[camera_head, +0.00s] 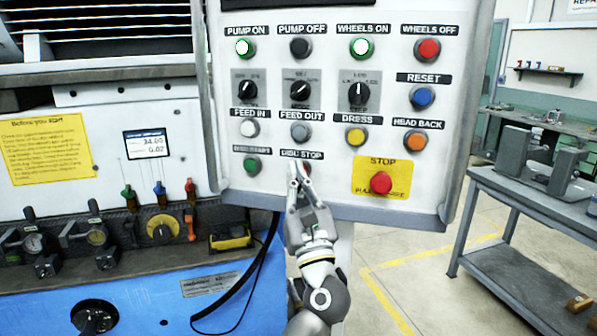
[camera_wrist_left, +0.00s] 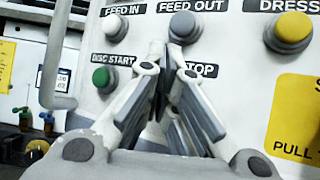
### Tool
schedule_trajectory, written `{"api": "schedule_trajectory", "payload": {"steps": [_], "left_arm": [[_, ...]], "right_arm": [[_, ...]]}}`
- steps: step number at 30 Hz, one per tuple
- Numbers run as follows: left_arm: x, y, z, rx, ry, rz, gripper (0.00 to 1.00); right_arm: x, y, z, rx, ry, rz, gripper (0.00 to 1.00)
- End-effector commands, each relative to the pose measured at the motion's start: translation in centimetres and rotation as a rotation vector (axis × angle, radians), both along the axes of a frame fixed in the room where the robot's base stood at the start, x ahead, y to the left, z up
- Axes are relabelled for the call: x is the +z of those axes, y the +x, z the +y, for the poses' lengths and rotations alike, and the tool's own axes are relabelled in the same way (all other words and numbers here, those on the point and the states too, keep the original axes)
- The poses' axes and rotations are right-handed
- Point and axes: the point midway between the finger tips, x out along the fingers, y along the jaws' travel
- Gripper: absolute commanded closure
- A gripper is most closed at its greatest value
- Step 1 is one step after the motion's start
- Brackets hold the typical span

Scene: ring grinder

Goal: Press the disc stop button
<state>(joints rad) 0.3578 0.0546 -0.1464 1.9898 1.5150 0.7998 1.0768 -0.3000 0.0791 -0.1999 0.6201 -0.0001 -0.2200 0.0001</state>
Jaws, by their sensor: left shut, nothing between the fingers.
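The disc stop button (camera_head: 307,171) is on the control panel under its "DISC STOP" label (camera_head: 301,154). Only a small reddish sliver shows beside my fingers, so I cannot tell if it is pressed. My left gripper (camera_head: 296,172) is shut and empty, its fingertips in front of the button. In the left wrist view the fingertips (camera_wrist_left: 168,62) point at the panel below the "FEED OUT" button (camera_wrist_left: 186,27) and hide the disc stop button. I cannot tell whether they touch it. My right gripper is not in view.
The green disc start button (camera_head: 251,165) is just left of my fingers. The red emergency stop (camera_head: 381,183) on its yellow plate is to the right. The white panel (camera_head: 320,190) has several other buttons and knobs above. A grey table (camera_head: 540,195) stands at right.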

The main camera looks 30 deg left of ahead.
Motion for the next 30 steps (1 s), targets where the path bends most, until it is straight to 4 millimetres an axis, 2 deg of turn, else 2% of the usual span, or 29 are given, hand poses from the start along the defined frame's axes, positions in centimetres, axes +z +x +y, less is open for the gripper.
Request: {"api": "schedule_trajectory", "payload": {"steps": [8,21,30], "left_arm": [[0.0,-0.2,-0.1,0.000,0.000,0.000,1.00],[0.0,-4.2,-1.3,-0.001,-0.001,0.001,1.00],[0.0,-4.8,-1.5,-0.001,0.001,0.000,1.00]], "right_arm": [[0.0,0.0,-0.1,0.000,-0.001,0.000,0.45],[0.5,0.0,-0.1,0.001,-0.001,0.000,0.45],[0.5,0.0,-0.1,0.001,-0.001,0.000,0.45]]}}
